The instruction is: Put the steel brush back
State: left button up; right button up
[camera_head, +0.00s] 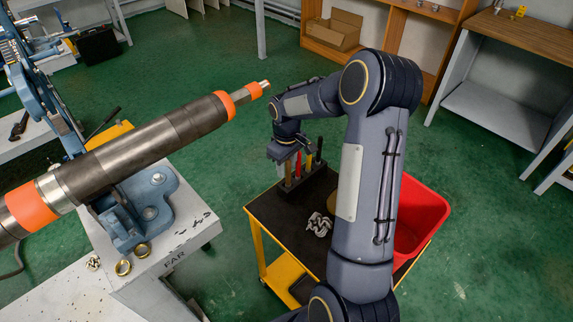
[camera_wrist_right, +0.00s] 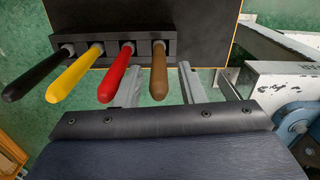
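A dark tool rack (camera_wrist_right: 115,47) on the cart holds several handled tools, heads hidden in it. The brown handle (camera_wrist_right: 158,68) may be the steel brush's; I cannot tell for sure. It stands in the end slot, beside the red handle (camera_wrist_right: 118,75), yellow handle (camera_wrist_right: 75,76) and black handle (camera_wrist_right: 38,75). My right gripper (camera_wrist_right: 160,85) is open, its fingers apart on either side of the brown handle, with gaps visible. In the head view, my right gripper (camera_head: 283,153) is just above the rack (camera_head: 301,179). My left gripper is out of view.
The black-topped cart (camera_head: 262,208) carries a crumpled pale item (camera_head: 319,224); a red bin (camera_head: 420,215) is at its right. A large pipe (camera_head: 150,146) with orange bands rests on a blue vise (camera_head: 135,215) at left. Green floor is free behind the cart.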

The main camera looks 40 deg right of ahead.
notch_tip(320, 180, up, 12)
jog(key=shift+f, duration=0.1)
jog(key=s+a+r+m+t+y, duration=0.1)
jog(key=s+a+r+t, duration=0.2)
jog(key=s+a+r, duration=0.5)
jog(key=s+a+f+m+t+y, duration=0.1)
jog(key=s+a+f, duration=0.1)
jog(key=s+a, duration=0.3)
jog(key=s+a+f+m+t+y, duration=0.1)
jog(key=s+a, duration=0.4)
jog(key=s, duration=0.5)
jog(key=shift+a+f+t+y, duration=0.3)
jog(key=shift+a+f+y, duration=0.1)
jog(key=shift+f, duration=0.4)
jog(key=shift+d+m, duration=0.1)
jog(key=shift+m, duration=0.2)
